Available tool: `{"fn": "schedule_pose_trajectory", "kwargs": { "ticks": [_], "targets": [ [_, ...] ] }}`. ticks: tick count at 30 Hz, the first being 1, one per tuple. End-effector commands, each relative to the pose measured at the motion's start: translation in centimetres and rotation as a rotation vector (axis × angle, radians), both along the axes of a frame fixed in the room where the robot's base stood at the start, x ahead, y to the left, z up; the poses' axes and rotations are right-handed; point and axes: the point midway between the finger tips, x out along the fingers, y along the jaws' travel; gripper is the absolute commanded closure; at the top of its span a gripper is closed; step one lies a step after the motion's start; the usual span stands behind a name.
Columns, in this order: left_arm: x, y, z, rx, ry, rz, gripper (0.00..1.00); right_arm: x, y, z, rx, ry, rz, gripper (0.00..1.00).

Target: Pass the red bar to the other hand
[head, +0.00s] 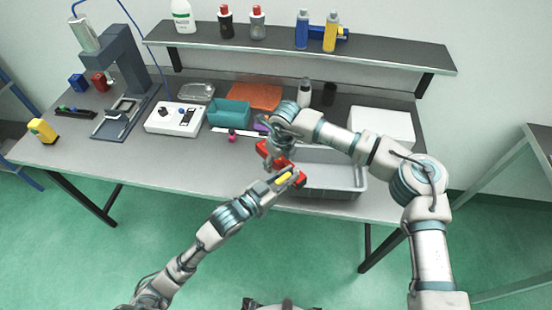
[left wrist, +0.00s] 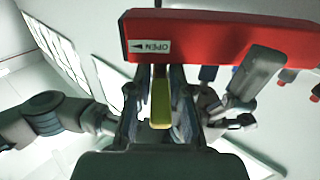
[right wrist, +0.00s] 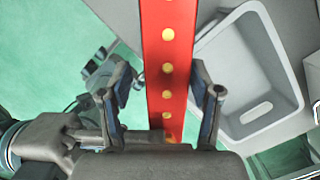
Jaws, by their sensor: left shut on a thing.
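The red bar (head: 264,149) is held above the front of the bench, seen between my two grippers in the head view. My left gripper (head: 290,177) is shut on it. In the left wrist view the bar (left wrist: 200,35) lies across the fingertips with an "OPEN" label, and a yellow strip (left wrist: 161,100) runs between the fingers. My right gripper (head: 277,152) is at the bar from above. In the right wrist view the bar (right wrist: 168,60), with a row of yellow dots, passes between its open fingers, with a gap on the left side.
A grey tray (head: 352,186) lies just right of the grippers. Behind are a teal bin (head: 229,113), an orange tray (head: 255,95) and a white box (head: 385,124). A white device (head: 174,118) and a press (head: 125,65) stand left.

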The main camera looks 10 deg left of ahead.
Motion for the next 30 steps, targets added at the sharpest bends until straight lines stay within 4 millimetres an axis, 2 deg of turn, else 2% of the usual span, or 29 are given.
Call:
{"fn": "schedule_pose_trajectory", "kwargs": {
  "ticks": [1,6,7,8,10,11,22,30],
  "targets": [
    [0.0,0.0,0.1,-0.001,-0.002,0.0,1.0,0.0,0.0,0.0,0.0,0.0,0.0,0.57],
    [0.0,0.1,0.1,-0.002,-0.002,0.0,1.0,-0.1,0.2,0.0,0.0,0.001,0.001,0.99],
    [0.0,0.1,0.1,-0.003,-0.003,0.0,1.0,-0.1,0.2,0.0,0.0,0.001,0.001,1.0],
    [0.0,0.1,0.1,-0.003,-0.003,0.0,0.74,-0.1,0.2,0.0,0.0,0.002,0.001,1.0],
    [0.0,0.1,0.1,-0.003,-0.003,0.0,0.56,-0.1,0.2,0.0,0.0,0.002,0.001,1.0],
    [0.0,0.1,0.1,-0.002,-0.002,0.0,0.52,-0.1,0.2,0.0,0.0,0.002,0.001,1.0],
    [-0.5,0.6,-0.1,0.001,0.001,0.001,0.52,0.0,0.1,0.1,0.0,0.0,0.0,1.0],
    [-3.9,3.7,-0.2,0.001,0.001,0.0,0.52,0.0,0.1,0.1,-0.001,-0.001,0.0,1.0]
  ]
}}
